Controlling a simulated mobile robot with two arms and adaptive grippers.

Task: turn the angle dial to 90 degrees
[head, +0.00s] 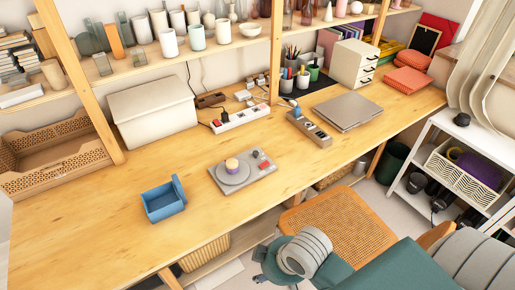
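A flat grey panel (270,178) lies on the wooden desk near its front middle. On its left part is a round grey dial (236,177) with a small purple and yellow knob (232,165) on it. A red button (264,166) and other small controls sit on the panel's right part. The dial's markings and angle are too small to read. Neither of my grippers is in view, and nothing touches the panel.
A blue open box (164,203) stands left of the panel. Behind are a power strip (241,118), a narrow control box (311,130) and a closed laptop (347,111). A rattan chair seat (339,226) is in front. The desk around the panel is clear.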

